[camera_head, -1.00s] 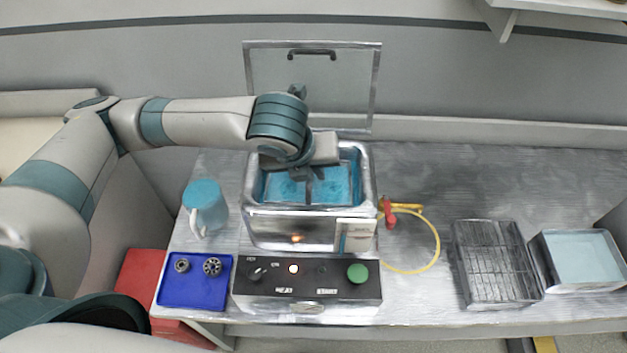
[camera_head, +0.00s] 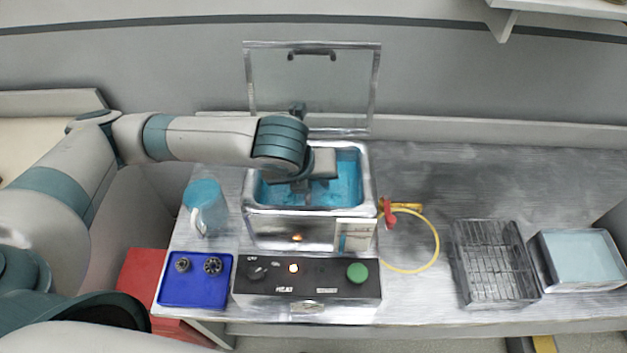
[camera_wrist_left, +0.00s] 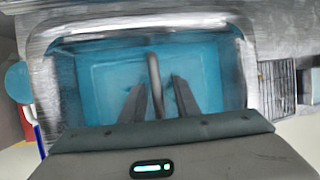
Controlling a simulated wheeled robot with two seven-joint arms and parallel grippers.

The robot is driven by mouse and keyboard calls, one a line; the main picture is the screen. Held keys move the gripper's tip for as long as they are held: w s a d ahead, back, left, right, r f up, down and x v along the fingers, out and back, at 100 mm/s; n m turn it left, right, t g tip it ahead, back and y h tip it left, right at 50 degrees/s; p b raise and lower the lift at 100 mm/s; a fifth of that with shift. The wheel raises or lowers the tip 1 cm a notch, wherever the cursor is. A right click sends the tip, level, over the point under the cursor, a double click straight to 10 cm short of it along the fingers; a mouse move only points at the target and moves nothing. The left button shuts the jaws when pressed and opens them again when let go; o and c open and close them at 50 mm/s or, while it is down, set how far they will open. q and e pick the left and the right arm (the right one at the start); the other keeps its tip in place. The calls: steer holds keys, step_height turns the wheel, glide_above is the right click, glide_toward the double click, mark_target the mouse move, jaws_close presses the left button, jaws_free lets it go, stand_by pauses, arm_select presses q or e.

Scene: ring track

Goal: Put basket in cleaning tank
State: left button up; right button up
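The metal cleaning tank (camera_head: 368,190) stands on the bench with its lid (camera_head: 311,90) raised behind it and blue liquid inside. My left gripper (camera_head: 308,195) reaches down into the tank from above; the wrist hides part of the opening. In the left wrist view its two fingers (camera_wrist_left: 160,97) are apart. A thin curved bar (camera_wrist_left: 154,75), which looks like a basket handle, stands between them with gaps on both sides. The basket body is not clear in the blue. A dark wire basket or rack (camera_head: 492,262) sits on the bench at the right. My right gripper is not in view.
A control box (camera_head: 320,288) with a green button is in front of the tank. A blue cup (camera_head: 205,208) and a blue tray (camera_head: 195,290) with small metal parts are at left. A yellow hose (camera_head: 437,245) and a tray of pale liquid (camera_head: 582,260) are at right.

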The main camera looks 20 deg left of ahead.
arm_select(q)
steer(key=shift+r, duration=0.15)
steer(key=v, duration=0.5)
steer(key=shift+r+b, duration=0.15)
steer(key=shift+b, duration=0.15)
steer(key=p+v, duration=0.6)
steer(key=p, duration=0.3)
steer(key=shift+s+r+p, duration=0.2)
steer(key=shift+p, duration=0.2)
steer(key=shift+c, duration=0.5)
